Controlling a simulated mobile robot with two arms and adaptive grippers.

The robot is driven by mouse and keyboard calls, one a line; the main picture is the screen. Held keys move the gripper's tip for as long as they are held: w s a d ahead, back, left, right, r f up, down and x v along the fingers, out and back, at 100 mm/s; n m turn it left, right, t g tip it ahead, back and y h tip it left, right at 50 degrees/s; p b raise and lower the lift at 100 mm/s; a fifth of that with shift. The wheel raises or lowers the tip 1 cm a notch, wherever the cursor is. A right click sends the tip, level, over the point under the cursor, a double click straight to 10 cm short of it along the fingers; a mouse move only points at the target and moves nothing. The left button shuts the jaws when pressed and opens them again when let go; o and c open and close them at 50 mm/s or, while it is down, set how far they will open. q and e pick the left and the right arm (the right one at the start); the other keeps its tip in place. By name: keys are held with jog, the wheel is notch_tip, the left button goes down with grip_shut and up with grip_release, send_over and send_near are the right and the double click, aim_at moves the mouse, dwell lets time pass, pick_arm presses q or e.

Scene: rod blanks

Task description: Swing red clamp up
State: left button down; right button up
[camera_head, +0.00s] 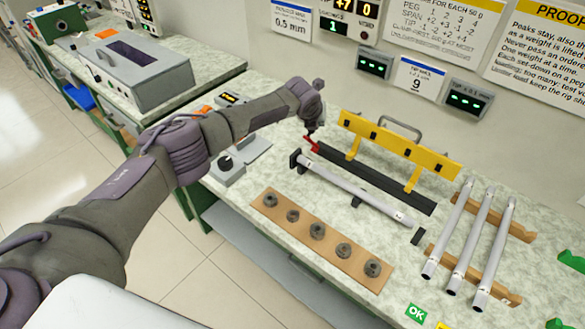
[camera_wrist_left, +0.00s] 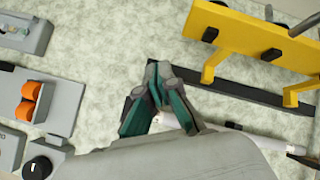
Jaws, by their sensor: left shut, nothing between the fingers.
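The red clamp (camera_head: 311,144) is a small red lever at the left end of the black base rail (camera_head: 370,180), beside the yellow bar (camera_head: 400,148). It leans up from the rail, with its upper end close to my gripper. My left gripper (camera_head: 313,128) is shut and empty just above the clamp, pointing down. In the left wrist view the shut gripper (camera_wrist_left: 157,82) shows its teal pads together, and I see no red clamp there; it is hidden. Whether the gripper touches the clamp, I cannot tell. My right gripper is not in view.
A grey rod (camera_head: 355,190) lies on supports in front of the rail. Several dark rings sit on a brown board (camera_head: 290,228). Three rods (camera_head: 468,240) rest on wooden racks at right. A grey knob box (camera_head: 228,170) stands left, under my arm.

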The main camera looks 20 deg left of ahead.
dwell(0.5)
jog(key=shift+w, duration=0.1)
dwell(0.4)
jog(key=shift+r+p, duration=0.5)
jog(key=shift+p, duration=0.05)
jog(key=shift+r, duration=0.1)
